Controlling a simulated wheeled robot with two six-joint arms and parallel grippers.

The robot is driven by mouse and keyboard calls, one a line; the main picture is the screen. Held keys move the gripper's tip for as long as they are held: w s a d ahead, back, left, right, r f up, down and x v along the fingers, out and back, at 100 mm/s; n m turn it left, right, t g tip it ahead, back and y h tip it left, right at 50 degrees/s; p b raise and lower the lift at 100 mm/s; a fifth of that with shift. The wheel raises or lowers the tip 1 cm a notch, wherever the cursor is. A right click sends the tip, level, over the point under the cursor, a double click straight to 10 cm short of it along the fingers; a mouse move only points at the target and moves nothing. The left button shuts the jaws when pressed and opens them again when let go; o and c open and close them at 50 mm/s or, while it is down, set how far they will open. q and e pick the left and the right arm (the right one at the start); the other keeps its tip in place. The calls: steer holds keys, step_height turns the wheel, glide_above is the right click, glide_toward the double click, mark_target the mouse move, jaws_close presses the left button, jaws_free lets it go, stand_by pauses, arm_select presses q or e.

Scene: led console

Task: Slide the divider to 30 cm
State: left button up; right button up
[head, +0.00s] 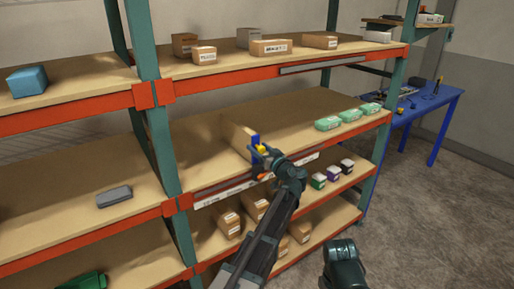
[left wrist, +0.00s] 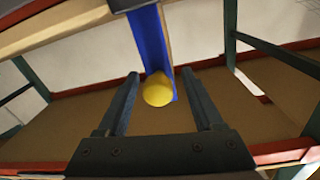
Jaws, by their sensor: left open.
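The divider (head: 237,139) is an upright wooden panel on the middle shelf, with a blue front edge (head: 254,141) and a yellow knob (head: 261,149). In the left wrist view, the yellow knob (left wrist: 158,90) sits on the blue edge (left wrist: 150,42), between my open fingers. My left gripper (left wrist: 160,76) has one finger on each side of the knob, with gaps visible. In the head view, my left gripper (head: 266,156) is right at the knob and partly hides it. A pale marked strip (head: 211,198) runs along the shelf's front rail; my arm covers part of it.
Green-white packs (head: 328,123) lie on the middle shelf to the divider's right. Shelf space left of the divider is clear up to the teal upright (head: 160,135). Brown boxes (head: 229,222) and small dark boxes (head: 318,181) stand below. A blue table (head: 430,105) stands behind at right.

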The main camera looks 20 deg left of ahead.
arm_select(q)
steer(key=v, duration=1.2)
steer(key=shift+s, duration=0.1)
steer(key=s+a+f+m+g+h, duration=0.2)
steer(key=s+a+f+g+h, duration=0.15)
steer(key=s+f, duration=0.5)
steer(key=s+a+f+m+g+h, duration=0.2)
steer(key=s+f+g+h, duration=0.25)
steer(key=s+f, duration=0.45)
steer(key=s+d+f+m+g+h, duration=0.1)
steer(key=s+d+m, duration=0.3)
steer(key=d, duration=0.5)
steer(key=s+d+f+m+g+h+p, duration=0.1)
steer(key=s+d+f+m+g+h, duration=0.1)
steer(key=s+d, duration=0.7)
steer(key=shift+m+g+h, duration=0.4)
steer(key=shift+m+h, duration=0.4)
steer(key=shift+m, duration=0.2)
steer(key=shift+f, duration=0.2)
